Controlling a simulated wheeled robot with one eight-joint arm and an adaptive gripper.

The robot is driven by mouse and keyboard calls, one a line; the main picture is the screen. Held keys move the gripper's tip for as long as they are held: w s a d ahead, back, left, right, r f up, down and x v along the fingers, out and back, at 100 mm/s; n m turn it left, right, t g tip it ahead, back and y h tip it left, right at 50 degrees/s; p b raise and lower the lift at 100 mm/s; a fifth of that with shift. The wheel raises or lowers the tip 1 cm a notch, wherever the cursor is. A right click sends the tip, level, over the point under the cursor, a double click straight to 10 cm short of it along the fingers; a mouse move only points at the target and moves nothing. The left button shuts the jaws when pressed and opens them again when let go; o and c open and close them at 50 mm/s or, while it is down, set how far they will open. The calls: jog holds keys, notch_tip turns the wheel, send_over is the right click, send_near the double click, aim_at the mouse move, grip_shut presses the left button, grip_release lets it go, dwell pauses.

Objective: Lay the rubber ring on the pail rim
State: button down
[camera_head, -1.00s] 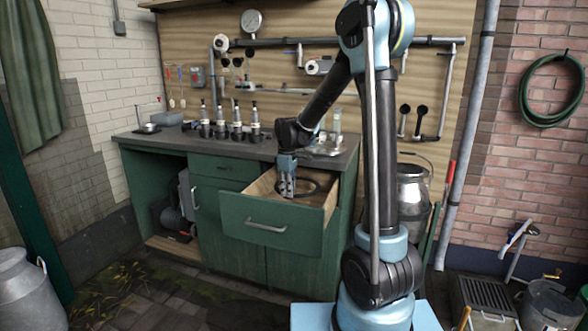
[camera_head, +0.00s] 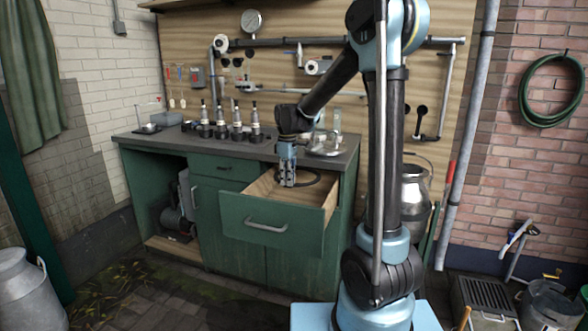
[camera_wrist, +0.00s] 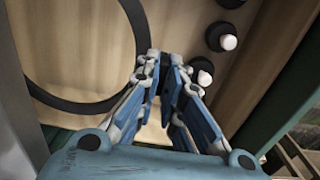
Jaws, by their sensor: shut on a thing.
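The rubber ring (camera_wrist: 142,30) is a large thin black loop, left of my gripper (camera_wrist: 164,62) in the wrist view. My gripper is shut on its edge; the fingers hide the exact contact. In the head view my gripper (camera_head: 288,183) points down over the open green drawer (camera_head: 240,215), with the dark ring (camera_head: 314,177) beside the fingertips. A shiny steel pail (camera_head: 414,200) with a bail handle is right of the cabinet, partly hidden by my arm.
The worktop (camera_head: 190,143) behind the drawer carries several bottle-like fittings (camera_head: 237,118) and glass jars on a tray (camera_head: 326,147). Pipes cross the wall above. A churn (camera_head: 28,290) stands at front left. Black pieces with white tips (camera_wrist: 228,42) show in the wrist view.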

jog(key=shift+r, duration=0.5)
jog(key=shift+s, duration=0.15)
jog(key=s+a, duration=0.3)
jog(key=s, duration=0.6)
jog(key=shift+s+a, duration=0.3)
dwell(0.8)
notch_tip(320, 180, up, 7)
dwell(1.4)
